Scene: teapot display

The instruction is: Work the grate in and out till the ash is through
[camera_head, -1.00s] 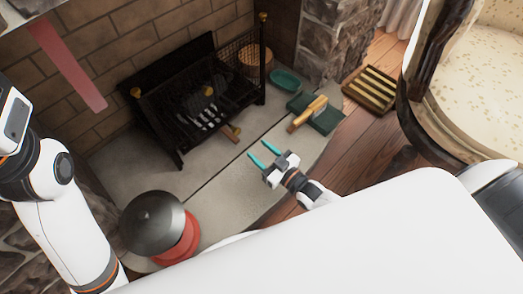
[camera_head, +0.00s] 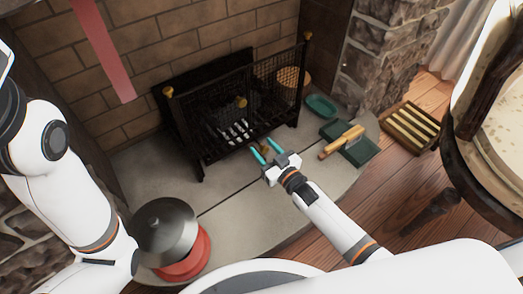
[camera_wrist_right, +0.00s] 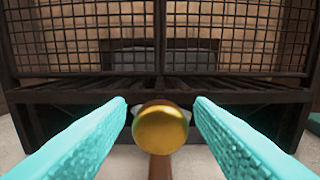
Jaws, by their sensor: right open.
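A black fireplace grate with mesh sides (camera_head: 272,88) stands on the hearth against the brick back. Several pale bars (camera_head: 235,132) show low inside it. A round brass knob (camera_wrist_right: 161,130) on a brown rod sticks out below the front edge, in the middle of the right wrist view. My right gripper (camera_head: 262,147) is open, its teal fingers on either side of the knob with a gap to each; it holds nothing. In the head view the fingers partly cover the knob. My left arm shows at the left, but its gripper is out of view. I cannot make out ash.
A dark lidded pot on a red base (camera_head: 183,262) stands on the hearth at the lower left. A green dish (camera_head: 321,106), a wooden-handled brush on a dark green pan (camera_head: 362,152) and a slatted wooden box (camera_head: 412,126) lie to the right. A chair (camera_head: 500,130) stands far right.

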